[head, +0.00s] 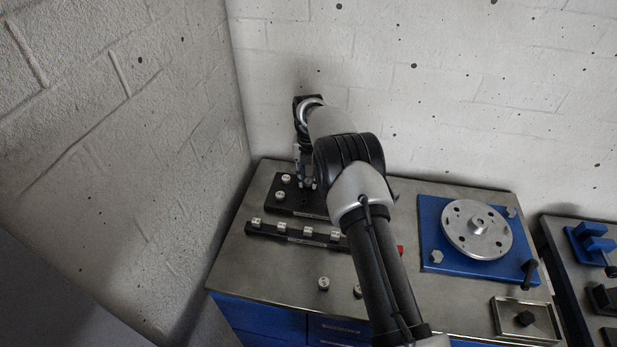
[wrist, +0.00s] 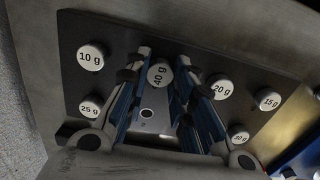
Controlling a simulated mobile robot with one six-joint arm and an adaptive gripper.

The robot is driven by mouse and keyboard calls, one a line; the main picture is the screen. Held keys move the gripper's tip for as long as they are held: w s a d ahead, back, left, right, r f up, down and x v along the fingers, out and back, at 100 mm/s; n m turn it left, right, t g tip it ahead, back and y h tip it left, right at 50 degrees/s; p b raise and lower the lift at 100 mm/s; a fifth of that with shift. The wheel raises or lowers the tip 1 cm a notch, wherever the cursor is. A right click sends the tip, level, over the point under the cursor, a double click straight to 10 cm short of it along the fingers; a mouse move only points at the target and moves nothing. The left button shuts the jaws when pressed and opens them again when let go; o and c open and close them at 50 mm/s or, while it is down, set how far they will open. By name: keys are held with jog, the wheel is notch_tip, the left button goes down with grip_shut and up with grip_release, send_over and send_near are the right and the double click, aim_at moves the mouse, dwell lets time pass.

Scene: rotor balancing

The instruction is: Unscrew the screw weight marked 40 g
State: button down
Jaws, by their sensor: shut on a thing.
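The screw weight marked 40 g (wrist: 161,75) sits in the back row of the black plate (wrist: 105,36) in the wrist view, its label facing up. My gripper (wrist: 160,72) has its two fingers on either side of this weight and is shut on it. In the head view my gripper (head: 305,182) points down over the black plate (head: 300,207) at the back left of the bench, and the 40 g weight is hidden there by my arm.
Weights marked 10 g (wrist: 90,57), 25 g (wrist: 91,106), 20 g (wrist: 221,89) and 15 g (wrist: 267,99) stand around it. A rail with several weights (head: 281,228) lies in front. A metal rotor disc (head: 465,238) is on a blue base at right. A loose weight (head: 323,284) stands near the front.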

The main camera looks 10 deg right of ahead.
jog(key=shift+n, duration=1.2)
jog(key=c, duration=1.3)
grip_release()
jog(key=shift+c, duration=0.5)
